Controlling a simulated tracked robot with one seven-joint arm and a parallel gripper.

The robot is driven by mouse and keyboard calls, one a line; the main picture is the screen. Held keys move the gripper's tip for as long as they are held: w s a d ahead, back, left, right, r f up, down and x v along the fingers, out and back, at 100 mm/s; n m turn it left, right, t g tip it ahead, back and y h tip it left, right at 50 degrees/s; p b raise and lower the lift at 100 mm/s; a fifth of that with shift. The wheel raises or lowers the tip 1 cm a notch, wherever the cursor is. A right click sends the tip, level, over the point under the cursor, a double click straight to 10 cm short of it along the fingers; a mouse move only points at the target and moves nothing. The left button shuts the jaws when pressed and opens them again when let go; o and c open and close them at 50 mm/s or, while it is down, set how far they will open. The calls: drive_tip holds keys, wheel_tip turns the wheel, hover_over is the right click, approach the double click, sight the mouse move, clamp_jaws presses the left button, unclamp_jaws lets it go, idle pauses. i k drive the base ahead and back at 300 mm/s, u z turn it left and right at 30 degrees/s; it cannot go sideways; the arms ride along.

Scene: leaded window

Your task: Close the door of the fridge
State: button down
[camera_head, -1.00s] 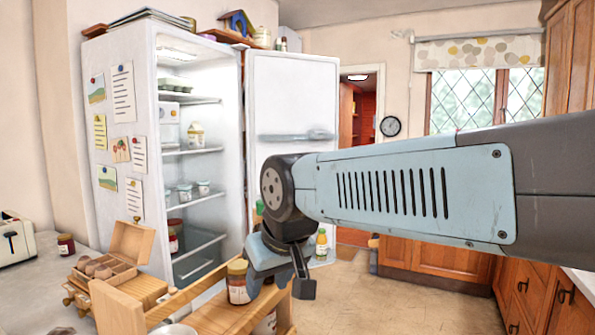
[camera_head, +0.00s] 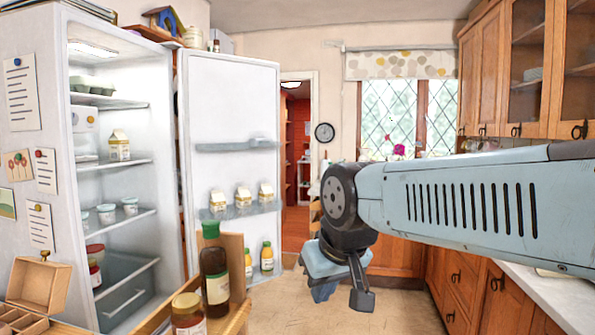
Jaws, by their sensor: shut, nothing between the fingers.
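The white fridge (camera_head: 30,150) stands at the left with its lit inside facing me. Its door (camera_head: 228,115) is wide open, swung out to the right of the body. The door's inner side has shelves with several cartons (camera_head: 243,196) and two small bottles (camera_head: 267,257). My gripper (camera_head: 345,292) hangs to the right of the door, in front of the lower cabinets, apart from the door in the picture. It is shut and holds nothing. The lower left part of the door is partly hidden by a dark bottle and a wooden board.
A wooden trolley or crate (camera_head: 238,262) with a dark bottle (camera_head: 215,270) and a jar (camera_head: 188,314) stands in front of the fridge. A wooden box (camera_head: 40,285) is at the lower left. Cabinets (camera_head: 455,290) line the right. Tiled floor (camera_head: 400,312) is clear between.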

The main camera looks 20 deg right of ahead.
sight(224, 102)
drive_tip(key=z, duration=1.2)
drive_tip(key=i, duration=4.45)
drive_tip(key=u, duration=1.75)
